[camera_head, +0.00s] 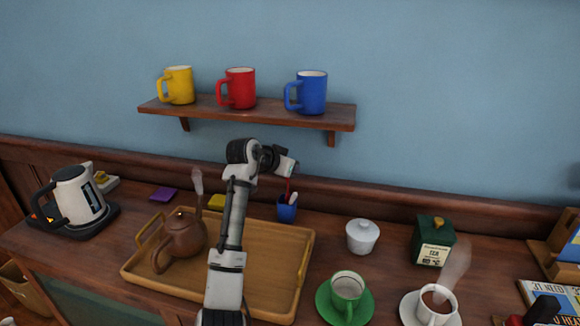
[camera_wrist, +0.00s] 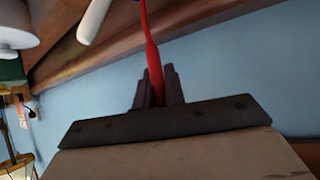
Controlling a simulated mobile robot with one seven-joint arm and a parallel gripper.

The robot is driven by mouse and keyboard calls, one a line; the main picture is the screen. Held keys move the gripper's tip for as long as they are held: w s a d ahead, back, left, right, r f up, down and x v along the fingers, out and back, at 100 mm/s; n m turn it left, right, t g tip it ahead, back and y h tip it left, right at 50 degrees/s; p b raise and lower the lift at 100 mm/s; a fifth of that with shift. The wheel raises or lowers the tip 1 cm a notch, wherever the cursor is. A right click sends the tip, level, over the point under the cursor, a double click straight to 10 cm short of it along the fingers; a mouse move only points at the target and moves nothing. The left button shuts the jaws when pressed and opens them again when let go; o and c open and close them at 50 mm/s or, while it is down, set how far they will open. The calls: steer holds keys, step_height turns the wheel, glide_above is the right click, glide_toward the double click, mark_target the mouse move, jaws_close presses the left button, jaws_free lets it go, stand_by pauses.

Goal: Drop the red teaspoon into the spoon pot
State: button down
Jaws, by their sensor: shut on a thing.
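My gripper (camera_head: 289,176) is shut on the red teaspoon (camera_head: 287,189). In the wrist view the red teaspoon (camera_wrist: 149,45) runs from between the two dark fingers (camera_wrist: 158,88) to the top edge. In the head view it hangs down at the blue spoon pot (camera_head: 287,210), which stands at the back of the counter. The spoon's lower end meets the pot's mouth in the picture; I cannot tell how far inside it is. A white spoon (camera_head: 294,199) stands in the pot and also shows in the wrist view (camera_wrist: 94,20).
A wooden tray (camera_head: 270,281) with a brown teapot (camera_head: 182,240) lies left of the pot. A white lidded bowl (camera_head: 362,237), a green tea tin (camera_head: 433,241) and cups stand to the right. A shelf (camera_head: 250,112) with three mugs hangs above my gripper.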

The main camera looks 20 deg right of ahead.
steer(key=shift+f, duration=0.3)
steer(key=c, duration=1.5)
jaws_free()
steer(key=shift+r, duration=0.1)
steer(key=b+v, duration=0.1)
steer(key=v, duration=0.5)
steer(key=b+v, duration=0.1)
steer(key=v, duration=0.5)
steer(key=shift+s+r, duration=0.1)
steer(key=shift+r, duration=0.35)
